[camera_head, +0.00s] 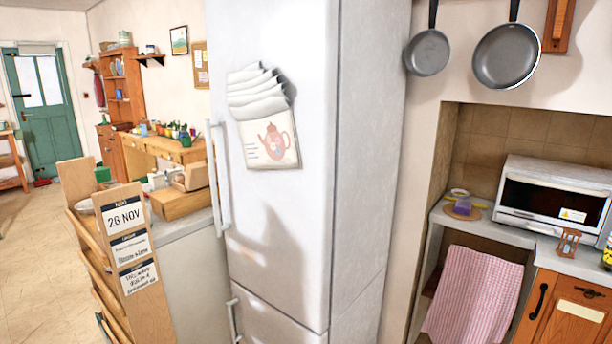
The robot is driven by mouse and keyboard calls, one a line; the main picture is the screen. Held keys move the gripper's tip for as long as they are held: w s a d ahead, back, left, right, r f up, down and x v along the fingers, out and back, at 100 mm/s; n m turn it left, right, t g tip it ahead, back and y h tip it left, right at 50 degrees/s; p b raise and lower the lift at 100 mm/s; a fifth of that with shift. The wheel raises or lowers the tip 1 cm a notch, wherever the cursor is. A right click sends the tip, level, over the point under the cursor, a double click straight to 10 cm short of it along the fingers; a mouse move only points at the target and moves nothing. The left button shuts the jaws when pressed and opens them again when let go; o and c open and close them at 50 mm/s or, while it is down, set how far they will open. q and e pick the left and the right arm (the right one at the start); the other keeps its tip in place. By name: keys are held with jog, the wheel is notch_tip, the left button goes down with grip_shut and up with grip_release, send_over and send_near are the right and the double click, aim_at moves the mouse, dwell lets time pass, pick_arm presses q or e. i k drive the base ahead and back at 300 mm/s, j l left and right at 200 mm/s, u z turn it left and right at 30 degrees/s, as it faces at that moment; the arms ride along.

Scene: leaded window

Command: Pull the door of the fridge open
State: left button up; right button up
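The fridge is tall and white, and its large upper door (280,215) is shut. A long vertical handle (218,180) runs along the left edge of that door. A lower door (265,315) with its own handle (233,320) sits below a horizontal seam. Papers and a teapot picture (268,138) hang on the upper door. The fridge's right side wall (370,150) is visible. Neither of my grippers is in the head view.
A wooden rack with date labels (125,245) and a counter (185,265) stand close left of the fridge. At right are hanging pans (507,56), a microwave oven (550,195) and a checked towel (473,295). Open floor (35,260) shows at far left.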

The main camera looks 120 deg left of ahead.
aim_at(277, 226)
jog(key=u, duration=4.2)
